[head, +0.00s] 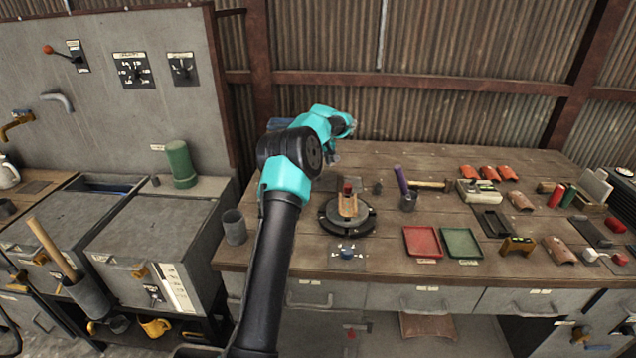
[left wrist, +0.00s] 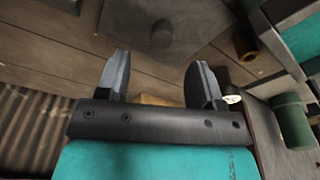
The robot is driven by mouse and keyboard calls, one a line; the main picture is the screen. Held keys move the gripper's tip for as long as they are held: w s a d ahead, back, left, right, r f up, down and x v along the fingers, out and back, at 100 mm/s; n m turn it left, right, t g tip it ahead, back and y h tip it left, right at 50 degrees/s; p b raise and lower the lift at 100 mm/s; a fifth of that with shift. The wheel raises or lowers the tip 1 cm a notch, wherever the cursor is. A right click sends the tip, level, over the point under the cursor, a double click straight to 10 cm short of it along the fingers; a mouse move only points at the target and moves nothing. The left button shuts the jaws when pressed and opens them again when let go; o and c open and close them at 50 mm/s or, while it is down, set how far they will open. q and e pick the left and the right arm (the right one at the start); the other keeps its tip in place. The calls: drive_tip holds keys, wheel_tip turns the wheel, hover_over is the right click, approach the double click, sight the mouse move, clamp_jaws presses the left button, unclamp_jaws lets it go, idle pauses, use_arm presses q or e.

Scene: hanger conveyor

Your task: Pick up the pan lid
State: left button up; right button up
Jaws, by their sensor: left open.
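In the left wrist view a dark grey, flat, square-edged piece with a round raised knob (left wrist: 160,32) lies on the planks. It may be the pan lid, but I cannot be sure. I cannot pick it out in the head view, where my arm covers part of the bench. My left gripper (left wrist: 158,80) is open, its two dark fingers apart with nothing held between them. The grey piece lies beyond the fingertips, apart from them. In the head view the gripper's fingers are mostly hidden by my own arm, over the back left of the bench. My right gripper is not in view.
A round dark stand (head: 332,226) holds a wooden block with a red top. A grey cup (head: 234,227) stands at the bench's left edge. A green cylinder (head: 181,165) stands on the left cabinet. Red (head: 421,242) and green (head: 461,242) trays lie to the right.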

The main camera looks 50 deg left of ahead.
use_arm(q)
drive_tip(key=shift+f, duration=0.55)
drive_tip(key=shift+a+f, duration=0.1)
drive_tip(key=shift+a+f, duration=0.15)
drive_tip(key=shift+f, duration=1.1)
drive_tip(key=shift+a+f, duration=0.15)
drive_tip(key=shift+f, duration=1.1)
drive_tip(key=shift+c, duration=0.3)
drive_tip(key=shift+w, duration=0.1)
drive_tip(key=c, duration=0.9)
drive_tip(key=shift+r, duration=0.1)
wheel_tip(320, 180, up, 10)
drive_tip(key=shift+f, duration=0.1)
